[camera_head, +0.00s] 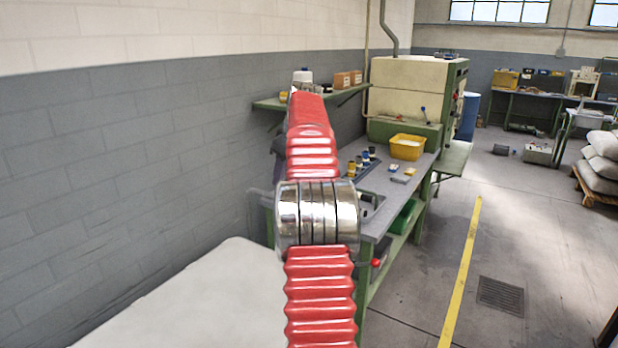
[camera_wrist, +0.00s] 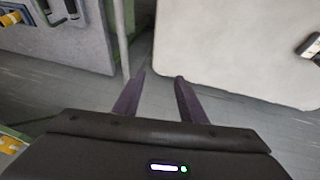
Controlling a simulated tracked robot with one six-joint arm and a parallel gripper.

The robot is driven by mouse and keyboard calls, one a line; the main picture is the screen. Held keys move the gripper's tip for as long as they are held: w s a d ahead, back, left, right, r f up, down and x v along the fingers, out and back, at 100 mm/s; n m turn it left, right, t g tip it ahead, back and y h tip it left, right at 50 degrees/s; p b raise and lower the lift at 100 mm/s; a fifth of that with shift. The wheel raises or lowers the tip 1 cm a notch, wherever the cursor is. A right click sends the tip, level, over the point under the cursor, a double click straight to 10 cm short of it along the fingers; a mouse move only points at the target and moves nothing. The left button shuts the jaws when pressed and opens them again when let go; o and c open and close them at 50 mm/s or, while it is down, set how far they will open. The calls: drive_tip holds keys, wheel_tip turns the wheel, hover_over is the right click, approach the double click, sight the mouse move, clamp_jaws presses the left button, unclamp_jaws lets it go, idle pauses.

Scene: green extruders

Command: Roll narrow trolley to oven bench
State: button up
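My gripper (camera_wrist: 160,77) shows in the wrist view with its two dark fingers apart and nothing between them. The fingertips point at a gap between a grey bench top (camera_wrist: 60,45) on the left and a pale, round-cornered surface (camera_wrist: 240,45) on the right. A thin pale post stands in this gap. In the head view, my red arm hides part of the green-legged bench (camera_head: 384,222); my gripper is not visible there. A large cream oven-like cabinet (camera_head: 405,85) stands beyond the bench. I cannot clearly identify the narrow trolley; a pale flat top (camera_head: 200,300) lies at lower left.
A yellow bin (camera_head: 407,147) and small bottles stand on the bench. A green shelf (camera_head: 275,103) is on the grey wall. A yellow floor line (camera_head: 462,270) and a grate (camera_head: 500,296) lie on open floor at right. Sacks (camera_head: 604,157) are stacked at far right.

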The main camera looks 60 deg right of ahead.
drive_tip(key=s+a+r, duration=0.1)
drive_tip(key=a+r, duration=0.1)
drive_tip(key=a, duration=1.5)
drive_tip(key=a+r, duration=0.2)
drive_tip(key=a, duration=1.6)
drive_tip(key=s+a+f+y, duration=0.1)
drive_tip(key=s+a+f, duration=0.6)
drive_tip(key=s+a, duration=0.3)
drive_tip(key=s+a+f+t, duration=0.1)
drive_tip(key=s+a+f, duration=0.6)
drive_tip(key=s+a, duration=0.2)
drive_tip(key=shift+s+a+f+y, duration=0.15)
drive_tip(key=shift+s+a+y, duration=0.25)
drive_tip(key=shift+a, duration=0.55)
drive_tip(key=shift+c, duration=0.9)
